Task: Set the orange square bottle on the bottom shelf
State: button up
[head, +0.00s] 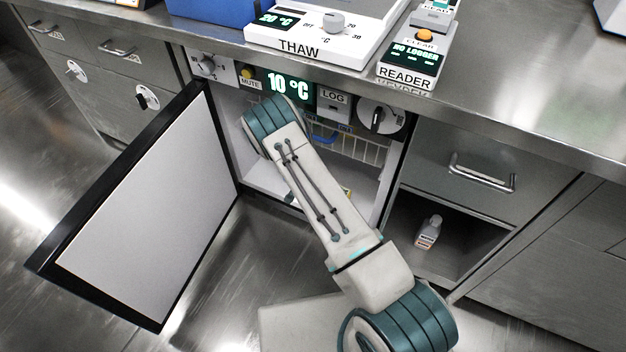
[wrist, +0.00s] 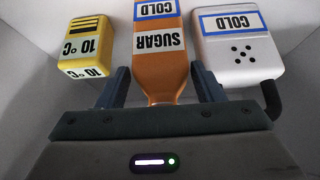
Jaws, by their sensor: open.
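The orange bottle (wrist: 160,58), with SUGAR and COLD labels upside down in the picture, shows in the wrist view. My gripper (wrist: 161,82) is open, with one finger on each side of the bottle's narrow end; I cannot tell whether they touch it. In the head view my arm reaches into the open cabinet under the 10 °C display (head: 288,88), and it hides my gripper and the bottle. The cabinet has a wire shelf (head: 362,148) and a pale floor (head: 264,180) below it.
A yellow 10 °C box (wrist: 88,42) and a white COLD box (wrist: 240,50) flank the bottle. The cabinet door (head: 150,195) stands wide open at left. The counter edge (head: 340,75) overhangs the cabinet.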

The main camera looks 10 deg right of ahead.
jog(key=p+v, duration=0.3)
jog(key=v, duration=0.8)
jog(key=shift+r, duration=0.1)
